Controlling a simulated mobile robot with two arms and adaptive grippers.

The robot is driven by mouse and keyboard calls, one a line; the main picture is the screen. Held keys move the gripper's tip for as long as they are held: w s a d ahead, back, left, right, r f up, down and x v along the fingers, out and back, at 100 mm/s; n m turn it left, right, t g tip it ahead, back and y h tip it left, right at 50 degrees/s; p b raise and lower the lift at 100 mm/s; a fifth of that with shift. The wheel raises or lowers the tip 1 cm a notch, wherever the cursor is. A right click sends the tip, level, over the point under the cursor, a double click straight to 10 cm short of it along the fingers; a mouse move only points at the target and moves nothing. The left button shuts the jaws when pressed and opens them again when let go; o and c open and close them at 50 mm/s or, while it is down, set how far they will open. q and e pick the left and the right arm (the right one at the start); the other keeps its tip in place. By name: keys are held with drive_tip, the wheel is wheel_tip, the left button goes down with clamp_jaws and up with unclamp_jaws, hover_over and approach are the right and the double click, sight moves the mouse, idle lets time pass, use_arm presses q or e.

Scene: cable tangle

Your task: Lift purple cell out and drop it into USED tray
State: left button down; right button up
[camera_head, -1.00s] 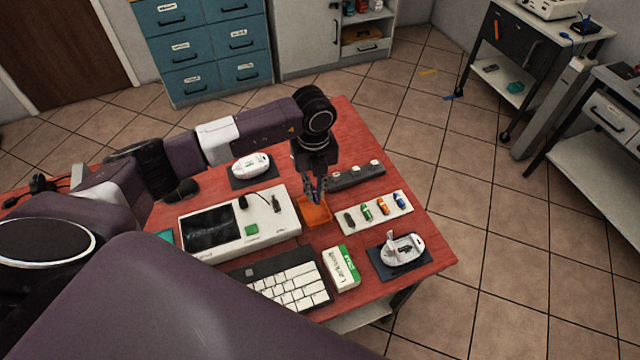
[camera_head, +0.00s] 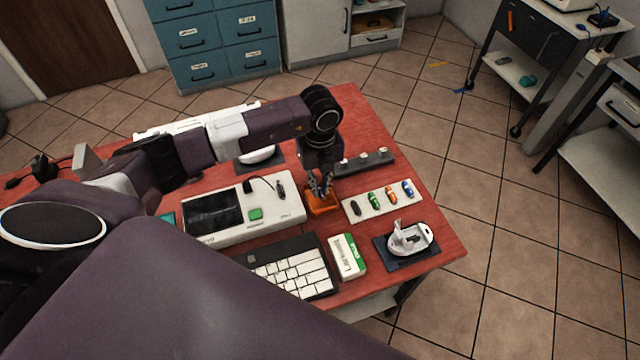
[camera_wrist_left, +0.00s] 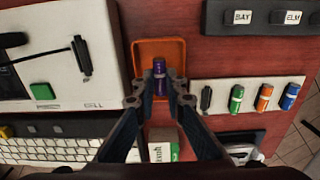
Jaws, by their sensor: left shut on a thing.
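The purple cell (camera_wrist_left: 159,77) is upright in the left wrist view, between the fingertips of my left gripper (camera_wrist_left: 160,97). The gripper is shut on it. Behind and below the cell is a small orange tray (camera_wrist_left: 147,52); I cannot read a label on it. In the head view my left gripper (camera_head: 320,188) points down over this orange tray (camera_head: 323,208), close above or just inside its rim. The cell is mostly hidden by the fingers there. My right gripper is not in view.
A white cell tester (camera_head: 235,224) stands left of the tray. A white strip (camera_head: 362,213) with several coloured cells lies to the right. A dark labelled block (camera_head: 365,163) is behind it. A keyboard (camera_head: 290,268), a green-white box (camera_head: 347,256) and an open white mouse (camera_head: 408,238) are in front.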

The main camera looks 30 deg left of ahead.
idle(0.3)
use_arm(q)
drive_tip(key=c, duration=1.9)
unclamp_jaws()
drive_tip(key=shift+r, duration=0.15)
wheel_tip(320, 180, up, 12)
